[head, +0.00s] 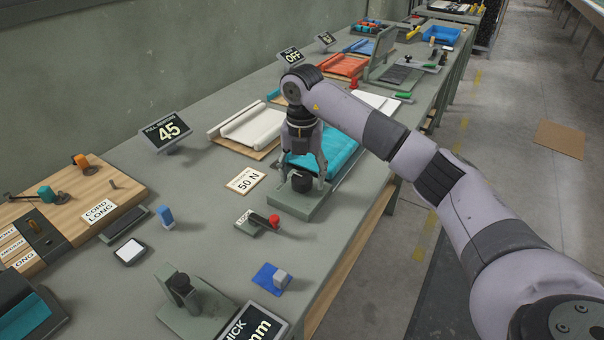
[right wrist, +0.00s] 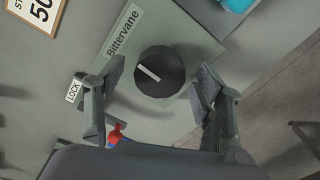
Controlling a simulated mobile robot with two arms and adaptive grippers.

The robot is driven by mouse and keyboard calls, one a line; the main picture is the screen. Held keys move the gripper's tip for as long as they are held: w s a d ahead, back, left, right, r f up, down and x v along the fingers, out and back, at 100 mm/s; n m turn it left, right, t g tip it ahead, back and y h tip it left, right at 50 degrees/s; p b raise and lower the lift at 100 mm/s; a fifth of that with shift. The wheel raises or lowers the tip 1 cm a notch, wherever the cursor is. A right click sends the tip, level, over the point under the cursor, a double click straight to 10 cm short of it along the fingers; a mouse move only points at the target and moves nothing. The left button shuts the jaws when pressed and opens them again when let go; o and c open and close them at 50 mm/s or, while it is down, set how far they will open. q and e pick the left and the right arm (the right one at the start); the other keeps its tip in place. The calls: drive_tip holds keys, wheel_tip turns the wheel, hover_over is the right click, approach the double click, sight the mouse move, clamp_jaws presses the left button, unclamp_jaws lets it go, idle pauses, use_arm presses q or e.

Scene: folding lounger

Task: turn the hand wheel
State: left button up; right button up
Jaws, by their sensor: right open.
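A round black hand wheel (head: 301,182) stands on a grey-green base plate (head: 305,204) near the front edge of the bench. In the right wrist view the wheel (right wrist: 160,72) shows a pale bar on its top, pointing to upper left and lower right. Its base (right wrist: 195,35) carries a "Bittervane" label. My right gripper (head: 306,177) points down over the wheel. In the right wrist view its open fingers (right wrist: 161,80) are on either side of the wheel, with a gap to it on both sides. My left gripper is not in view.
A lever with a red knob (head: 274,218) and a "LOCK" label is close by, toward the viewer. A "50 N" card (head: 245,180) lies to the left. A teal pad (head: 335,155) lies just behind. A display reading 45 (head: 167,131) stands at the back.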

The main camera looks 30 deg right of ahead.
drive_tip(key=shift+c, duration=0.5)
drive_tip(key=c, duration=1.1)
drive_tip(key=shift+o, duration=0.2)
drive_tip(key=shift+n, duration=0.3)
